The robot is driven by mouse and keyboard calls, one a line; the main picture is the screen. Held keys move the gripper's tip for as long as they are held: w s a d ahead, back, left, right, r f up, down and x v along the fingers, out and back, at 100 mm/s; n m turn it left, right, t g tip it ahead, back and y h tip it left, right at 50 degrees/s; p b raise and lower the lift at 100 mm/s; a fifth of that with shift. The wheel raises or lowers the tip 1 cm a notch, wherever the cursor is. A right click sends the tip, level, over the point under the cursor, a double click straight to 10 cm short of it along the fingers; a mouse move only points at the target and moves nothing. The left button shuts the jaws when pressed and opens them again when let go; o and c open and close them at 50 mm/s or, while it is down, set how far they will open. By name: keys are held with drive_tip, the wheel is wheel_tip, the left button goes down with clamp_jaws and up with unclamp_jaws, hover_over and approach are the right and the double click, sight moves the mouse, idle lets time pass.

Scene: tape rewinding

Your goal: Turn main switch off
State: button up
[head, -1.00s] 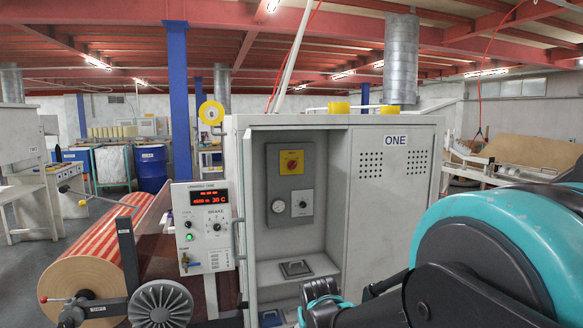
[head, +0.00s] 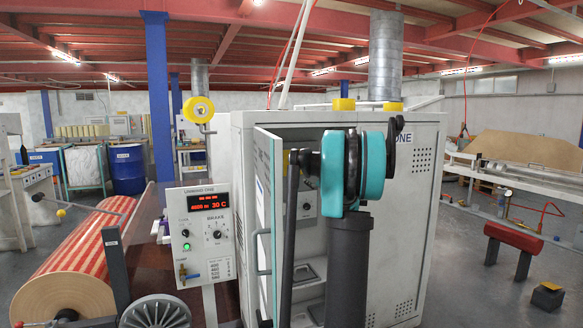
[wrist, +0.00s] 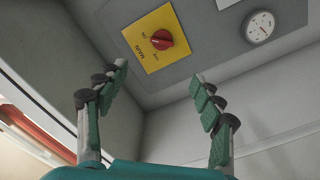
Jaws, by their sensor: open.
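The main switch (wrist: 162,40) is a red rotary knob on a yellow plate (wrist: 146,52) lettered MAIN, fixed to a grey panel (wrist: 206,50). In the wrist view it lies ahead of my gripper (wrist: 160,88), whose two fingers are spread apart, empty, and not touching the knob. In the head view my arm covers the knob, and my gripper is hidden behind the arm and the cabinet door. The white cabinet (head: 418,210) marked ONE stands with its door (head: 266,170) swung open.
A round gauge (wrist: 260,27) sits on the same panel. The cabinet's inner side walls are close around the gripper. A control box (head: 201,235) with a red display and a striped roll (head: 75,250) stand left of the cabinet. Open floor (head: 470,285) lies to the right.

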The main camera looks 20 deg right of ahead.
sight(297, 165)
drive_tip(key=w, duration=1.7)
drive_tip(key=shift+w+a+f, duration=0.1)
drive_tip(key=shift+w+a, duration=0.2)
drive_tip(key=shift+a, duration=0.05)
drive_tip(key=c, duration=1.2)
